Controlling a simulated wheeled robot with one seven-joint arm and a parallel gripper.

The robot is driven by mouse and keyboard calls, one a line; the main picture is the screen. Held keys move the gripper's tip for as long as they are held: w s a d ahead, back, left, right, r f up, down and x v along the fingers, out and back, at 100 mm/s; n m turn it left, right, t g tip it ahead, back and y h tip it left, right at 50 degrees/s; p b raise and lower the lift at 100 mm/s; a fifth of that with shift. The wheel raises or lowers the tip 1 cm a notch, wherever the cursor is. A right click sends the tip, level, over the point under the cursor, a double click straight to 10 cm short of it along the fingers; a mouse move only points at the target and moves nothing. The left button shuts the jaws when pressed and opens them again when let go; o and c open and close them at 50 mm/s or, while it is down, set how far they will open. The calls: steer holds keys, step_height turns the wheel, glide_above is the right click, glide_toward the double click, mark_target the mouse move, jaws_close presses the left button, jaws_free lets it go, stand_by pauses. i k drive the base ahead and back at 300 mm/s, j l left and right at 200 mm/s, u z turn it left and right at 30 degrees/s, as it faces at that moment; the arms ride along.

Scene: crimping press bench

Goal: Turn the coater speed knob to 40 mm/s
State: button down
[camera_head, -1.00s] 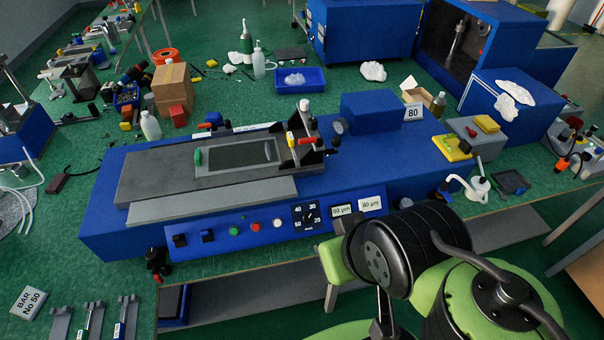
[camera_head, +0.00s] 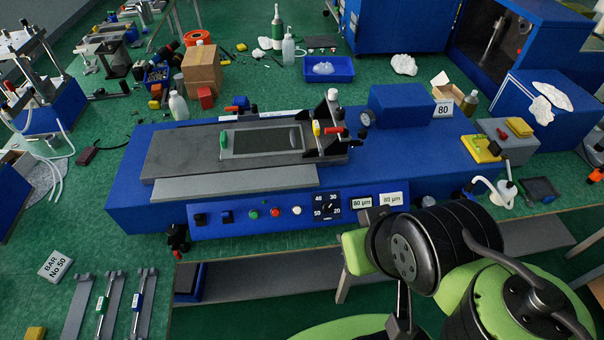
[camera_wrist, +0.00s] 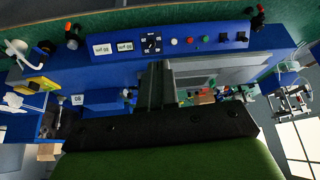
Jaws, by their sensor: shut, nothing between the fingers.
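The coater (camera_head: 405,150) is a long blue machine with a grey bed. On its front panel is a black dial plate (camera_head: 327,206) marked 20, 30, 40 and 50, with the speed knob (camera_head: 328,207) at its middle. The knob's pointer is too small to read surely. In the wrist view the panel appears upside down, with the knob (camera_wrist: 151,43) near the top. My gripper (camera_wrist: 155,66) is shut and empty; its fingers point toward the panel just below the knob in that picture, apart from it as far as I can tell.
Two "80 µm" labels (camera_head: 361,203) sit right of the dial in the head view. Red, green and white buttons (camera_head: 275,211) and dark switches (camera_head: 227,217) lie left of it. Bars (camera_head: 104,303) lie at the lower left.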

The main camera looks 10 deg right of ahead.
mark_target(327, 206)
steer(key=k+j+u, duration=0.15)
steer(key=j+u, duration=0.25)
steer(key=k+j+u, duration=0.1)
steer(key=j+u, duration=0.75)
